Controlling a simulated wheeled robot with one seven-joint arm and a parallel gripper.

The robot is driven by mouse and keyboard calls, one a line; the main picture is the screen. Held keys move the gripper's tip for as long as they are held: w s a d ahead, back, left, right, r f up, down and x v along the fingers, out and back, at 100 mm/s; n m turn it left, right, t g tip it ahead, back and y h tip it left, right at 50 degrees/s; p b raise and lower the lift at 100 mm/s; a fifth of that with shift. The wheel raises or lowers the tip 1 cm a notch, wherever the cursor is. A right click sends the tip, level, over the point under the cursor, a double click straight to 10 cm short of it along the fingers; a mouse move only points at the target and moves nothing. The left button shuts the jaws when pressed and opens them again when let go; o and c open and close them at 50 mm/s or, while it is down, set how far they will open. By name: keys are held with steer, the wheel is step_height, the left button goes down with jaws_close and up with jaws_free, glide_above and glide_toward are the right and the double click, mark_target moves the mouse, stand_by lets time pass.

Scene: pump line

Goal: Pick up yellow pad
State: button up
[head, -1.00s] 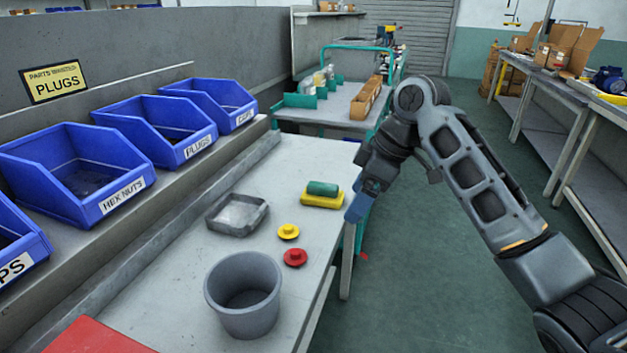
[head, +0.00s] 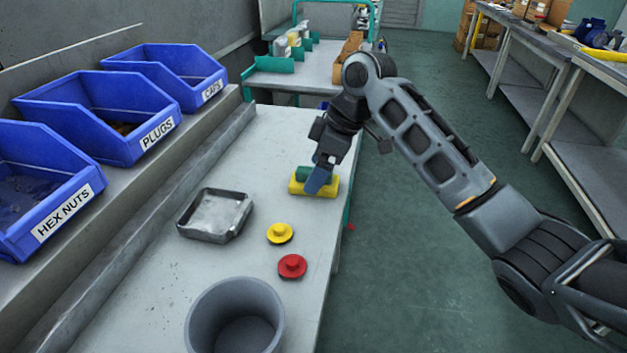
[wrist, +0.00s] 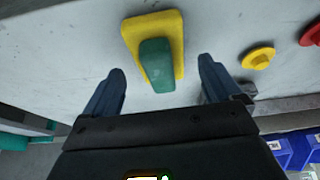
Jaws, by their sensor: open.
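The yellow pad (head: 297,187) lies flat on the grey bench near its right edge, with a green block (head: 303,174) on top of it. In the wrist view the pad (wrist: 133,34) is at top centre, and the green block (wrist: 157,65) lies on its nearer part. My gripper (head: 318,182) is at the pad in the head view and hides part of the pad and block. In the wrist view my gripper (wrist: 161,78) is open and empty, its blue fingers spread left and right of the green block. I cannot tell its exact height above the bench.
A yellow knob (head: 280,233), a red knob (head: 292,266), a grey metal tray (head: 183,226) and a grey bucket (head: 271,300) stand on the bench (head: 150,300). Blue bins, including PLUGS (head: 120,145), line its left side. The bench around the pad is clear.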

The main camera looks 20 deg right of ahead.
steer(key=shift+x, duration=1.15)
steer(key=c, duration=1.2)
